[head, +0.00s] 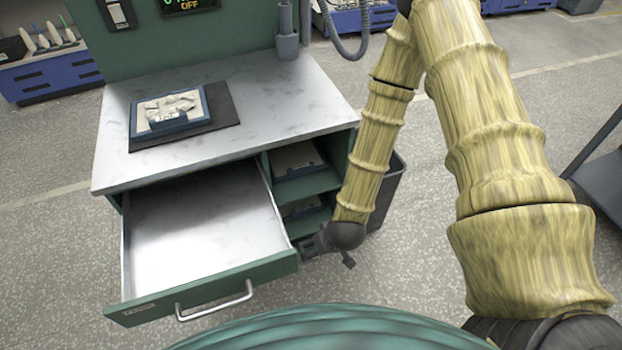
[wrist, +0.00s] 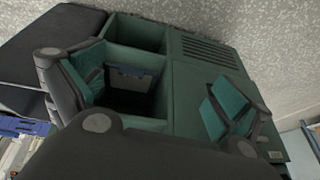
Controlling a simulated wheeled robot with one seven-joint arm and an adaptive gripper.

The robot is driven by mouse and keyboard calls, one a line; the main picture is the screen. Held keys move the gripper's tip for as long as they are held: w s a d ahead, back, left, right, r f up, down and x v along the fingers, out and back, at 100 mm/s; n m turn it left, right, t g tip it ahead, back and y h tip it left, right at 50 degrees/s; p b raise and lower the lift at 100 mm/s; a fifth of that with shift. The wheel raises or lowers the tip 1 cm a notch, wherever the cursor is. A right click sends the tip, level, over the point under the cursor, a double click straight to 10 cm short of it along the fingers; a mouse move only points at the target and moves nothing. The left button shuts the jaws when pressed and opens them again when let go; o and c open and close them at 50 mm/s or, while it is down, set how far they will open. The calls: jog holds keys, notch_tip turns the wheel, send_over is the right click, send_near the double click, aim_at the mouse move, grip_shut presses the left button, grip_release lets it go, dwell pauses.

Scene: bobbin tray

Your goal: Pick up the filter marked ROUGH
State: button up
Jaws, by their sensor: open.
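I cannot read the word ROUGH on anything in view, so I cannot tell which thing is that filter. Two flat, pale-topped pieces lie in the open shelves beside the drawer in the head view, an upper piece (head: 295,157) and a lower piece (head: 300,208). In the wrist view, a grey piece with a blue edge (wrist: 130,80) sits inside a dark compartment. My gripper (wrist: 155,95) is open and empty, with teal pads facing the green cabinet. In the head view, my wrist is low beside the shelves and partly hides the gripper.
The green drawer (head: 205,292) is pulled out and empty. A blue-framed tray (head: 155,127) with pale pieces rests on a dark mat (head: 222,104) on the marbled worktop (head: 285,90). A dark bin (head: 387,190) stands behind my arm. Open floor lies right of the bench.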

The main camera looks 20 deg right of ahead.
jog(key=w+r+t+b, duration=0.3)
jog(key=w+b, duration=0.1)
jog(key=w, duration=0.9)
jog(key=t+b, duration=0.2)
jog(key=b, duration=0.1)
send_near(302, 169)
jog(key=shift+s+a+r+h, duration=0.3)
jog(key=shift+s+r, duration=0.2)
jog(key=shift+r, duration=0.15)
jog(key=shift+x, duration=5.4)
jog(key=shift+s+f, duration=0.1)
jog(key=shift+d, duration=0.1)
jog(key=c, duration=0.9)
